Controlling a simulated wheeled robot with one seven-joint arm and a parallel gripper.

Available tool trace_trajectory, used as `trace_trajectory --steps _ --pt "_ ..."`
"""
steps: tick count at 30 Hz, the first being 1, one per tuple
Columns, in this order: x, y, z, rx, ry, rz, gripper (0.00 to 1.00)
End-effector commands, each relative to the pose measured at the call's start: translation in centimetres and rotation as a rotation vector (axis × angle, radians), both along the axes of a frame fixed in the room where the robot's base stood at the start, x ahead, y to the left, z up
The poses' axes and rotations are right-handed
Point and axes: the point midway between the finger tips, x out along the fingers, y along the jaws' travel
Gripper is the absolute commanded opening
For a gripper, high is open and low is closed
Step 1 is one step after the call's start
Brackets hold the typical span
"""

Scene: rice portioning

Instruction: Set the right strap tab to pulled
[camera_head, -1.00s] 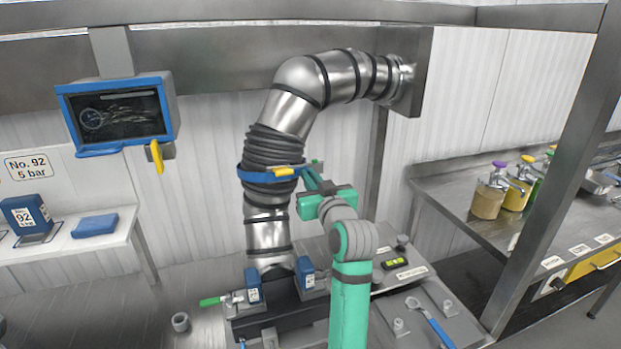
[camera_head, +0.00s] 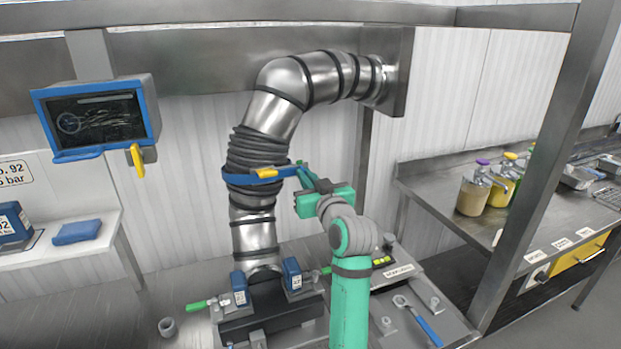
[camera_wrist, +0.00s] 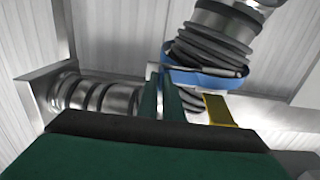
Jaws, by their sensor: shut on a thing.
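A blue strap (camera_head: 238,180) wraps around the dark ribbed bellows (camera_head: 262,150) of the steel duct, with a yellow piece (camera_head: 264,172) on its front. The strap (camera_wrist: 205,78) and a yellow piece (camera_wrist: 219,110) also show in the wrist view, right of my fingers. My gripper (camera_head: 303,172) is at the strap's right end, with its green fingers (camera_wrist: 160,98) close together. It is shut on the right strap tab, which the fingers mostly hide; only a bit of blue shows by their tips. I cannot tell exactly how far the tab is drawn out.
A blue-framed screen (camera_head: 97,115) hangs at the left. Two blue blocks (camera_head: 239,287) (camera_head: 291,274) flank the duct's foot. A steel counter (camera_head: 440,192) with pump jars (camera_head: 473,195) stands at the right, behind a steel post (camera_head: 530,180).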

Motion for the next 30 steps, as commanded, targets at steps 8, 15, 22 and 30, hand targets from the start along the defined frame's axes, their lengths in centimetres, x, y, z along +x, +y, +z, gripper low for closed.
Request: trace_trajectory --steps 8,15,22,30 --pt "0.0 0.0 -0.2 0.000 0.003 -0.001 0.25" --pt "0.0 0.3 -0.1 0.000 0.002 0.003 0.25" --pt "-1.5 -0.4 -0.1 0.001 0.000 0.001 0.25" --pt "-6.1 -2.5 -0.1 0.001 0.001 -0.001 0.25"
